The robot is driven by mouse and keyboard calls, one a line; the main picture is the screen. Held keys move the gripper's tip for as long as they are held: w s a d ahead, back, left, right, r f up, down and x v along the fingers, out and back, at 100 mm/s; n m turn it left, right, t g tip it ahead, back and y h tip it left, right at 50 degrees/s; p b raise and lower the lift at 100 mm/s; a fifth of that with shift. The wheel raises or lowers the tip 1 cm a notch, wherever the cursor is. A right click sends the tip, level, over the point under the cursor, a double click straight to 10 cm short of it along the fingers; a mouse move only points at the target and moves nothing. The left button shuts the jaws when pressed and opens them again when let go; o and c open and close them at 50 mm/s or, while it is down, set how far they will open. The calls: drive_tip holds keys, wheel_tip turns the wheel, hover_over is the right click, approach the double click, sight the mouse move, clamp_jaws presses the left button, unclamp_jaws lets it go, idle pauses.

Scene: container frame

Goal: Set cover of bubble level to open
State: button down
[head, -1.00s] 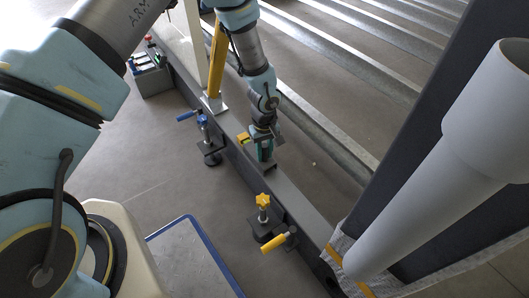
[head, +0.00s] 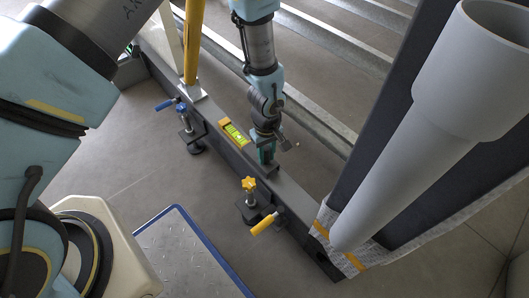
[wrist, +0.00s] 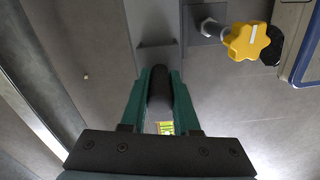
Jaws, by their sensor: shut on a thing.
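The bubble level (head: 234,136) is a yellow block on the grey beam, with its bright green window exposed in the head view. A small part of it (wrist: 166,128) also shows between my fingers in the wrist view. My gripper (head: 267,160) points down over the beam, just right of the level. In the wrist view its green fingers (wrist: 160,78) are shut on a dark rounded piece (wrist: 159,92). This piece looks like the level's cover or its handle, but its link to the level is hidden by the gripper.
A clamp with a yellow star knob (head: 248,184) sits on the beam nearer the front; the knob also shows in the wrist view (wrist: 246,41). A blue-handled clamp (head: 185,118) and a yellow post (head: 193,45) stand farther back. A large grey pipe (head: 420,130) stands at right.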

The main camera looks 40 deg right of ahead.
drive_tip(key=c, duration=0.7)
unclamp_jaws()
drive_tip(key=shift+o, duration=0.2)
wheel_tip(320, 180, up, 11)
drive_tip(key=p, duration=0.3)
drive_tip(key=shift+f, duration=0.1)
drive_tip(key=shift+a, duration=0.1)
